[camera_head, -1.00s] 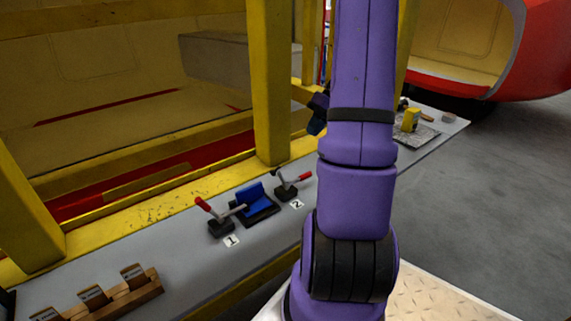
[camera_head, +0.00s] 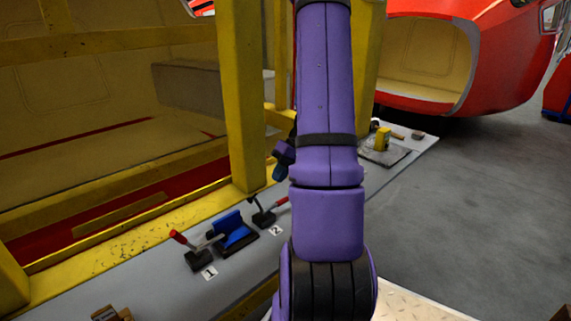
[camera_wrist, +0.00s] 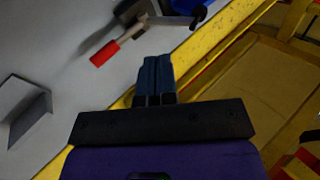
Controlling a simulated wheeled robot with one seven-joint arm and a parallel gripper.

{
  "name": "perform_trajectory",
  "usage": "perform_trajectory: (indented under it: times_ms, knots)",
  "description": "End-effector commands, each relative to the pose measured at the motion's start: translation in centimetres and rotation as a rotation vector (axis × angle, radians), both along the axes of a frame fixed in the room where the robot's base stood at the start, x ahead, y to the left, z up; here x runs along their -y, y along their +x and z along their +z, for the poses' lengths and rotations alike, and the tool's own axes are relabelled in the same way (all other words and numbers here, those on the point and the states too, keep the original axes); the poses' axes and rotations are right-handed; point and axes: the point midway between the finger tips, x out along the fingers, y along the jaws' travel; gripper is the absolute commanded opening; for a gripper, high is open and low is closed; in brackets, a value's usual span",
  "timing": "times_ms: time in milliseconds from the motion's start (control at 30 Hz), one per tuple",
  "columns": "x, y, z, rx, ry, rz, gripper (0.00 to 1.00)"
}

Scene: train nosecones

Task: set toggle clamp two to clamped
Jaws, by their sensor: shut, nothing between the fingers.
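Toggle clamp two (camera_head: 262,217) stands on the grey bench behind the label "2", with a dark base. Its red handle (camera_head: 281,202) points right and low, its end partly hidden by my arm. In the wrist view, a red-tipped handle (camera_wrist: 104,54) with a metal arm lies ahead and left of my gripper (camera_wrist: 155,62); it looks like clamp two's. My blue fingers are shut, empty and apart from the handle. In the head view my gripper (camera_head: 279,173) is small and partly hidden behind my arm, above and beyond clamp two.
Toggle clamp one (camera_head: 197,258), its red handle raised, stands left of a blue block in a dark holder (camera_head: 231,230). A yellow post (camera_head: 241,100) rises behind the clamps. A tray with a yellow item (camera_head: 383,145) lies farther along the bench. Open floor is at right.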

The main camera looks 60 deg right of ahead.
Motion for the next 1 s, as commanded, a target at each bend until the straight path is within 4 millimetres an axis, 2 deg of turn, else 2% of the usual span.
perform_trajectory:
  times_ms: [167,433,1000]
  knots:
    - [-1.9,0.8,-2.7,-0.003,0.004,0.003,0.00]
    - [-4.5,2.2,-3.8,0.000,0.001,0.003,0.00]
    - [-4.8,2.5,-4.0,-0.001,-0.007,0.001,0.00]
